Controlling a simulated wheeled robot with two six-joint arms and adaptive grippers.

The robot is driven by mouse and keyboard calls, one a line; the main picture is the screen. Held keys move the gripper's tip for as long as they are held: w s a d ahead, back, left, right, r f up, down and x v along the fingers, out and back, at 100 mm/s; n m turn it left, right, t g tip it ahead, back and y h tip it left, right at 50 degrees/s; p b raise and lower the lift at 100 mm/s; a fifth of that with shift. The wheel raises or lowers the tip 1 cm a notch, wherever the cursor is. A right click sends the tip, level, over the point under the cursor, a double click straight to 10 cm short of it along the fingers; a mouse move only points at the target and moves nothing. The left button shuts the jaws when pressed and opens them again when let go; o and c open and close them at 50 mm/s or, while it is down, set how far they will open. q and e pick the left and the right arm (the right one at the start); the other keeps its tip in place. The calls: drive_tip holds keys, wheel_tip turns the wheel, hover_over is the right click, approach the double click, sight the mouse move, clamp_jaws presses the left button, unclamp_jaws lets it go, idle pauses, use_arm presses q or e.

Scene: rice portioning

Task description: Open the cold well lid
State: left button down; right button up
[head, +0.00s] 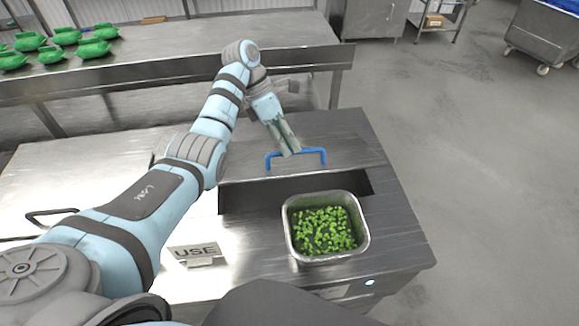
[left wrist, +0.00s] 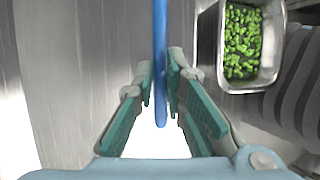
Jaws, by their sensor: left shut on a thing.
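The cold well lid (head: 350,151) is a flat steel plate with a blue bar handle (head: 313,151). It lies toward the back of the steel counter, and a dark opening (head: 262,197) shows in front of it. My left gripper (head: 290,152) reaches down onto the handle and is shut on it. In the left wrist view the blue handle (left wrist: 160,60) runs between the two green-padded fingers (left wrist: 161,95). My right gripper is in neither view.
A steel pan (head: 289,238) of chopped greens stands at the front of the opening. A "USE" sign (head: 195,252) stands on the counter (head: 400,235) to its left.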

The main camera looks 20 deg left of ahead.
use_arm(q)
drive_tip(key=shift+w+a+r+b, duration=0.45)
drive_tip(key=shift+w+r, duration=0.25)
drive_tip(key=shift+r, duration=0.15)
drive_tip(key=shift+w+a+r+b, duration=0.45)
drive_tip(key=shift+w+r, duration=0.2)
drive_tip(key=shift+r, duration=0.2)
drive_tip(key=c, duration=2)
unclamp_jaws()
drive_tip(key=o, duration=0.3)
drive_tip(key=shift+w+a+f, duration=0.1)
drive_tip(key=shift+w+f, duration=0.05)
drive_tip(key=shift+w, duration=0.05)
drive_tip(key=shift+o, duration=0.2)
drive_tip(key=shift+w+a+f, duration=0.2)
drive_tip(key=shift+w+f, duration=0.05)
drive_tip(key=shift+w, duration=0.15)
drive_tip(key=shift+s+d+r, duration=0.15)
drive_tip(key=shift+s, duration=0.05)
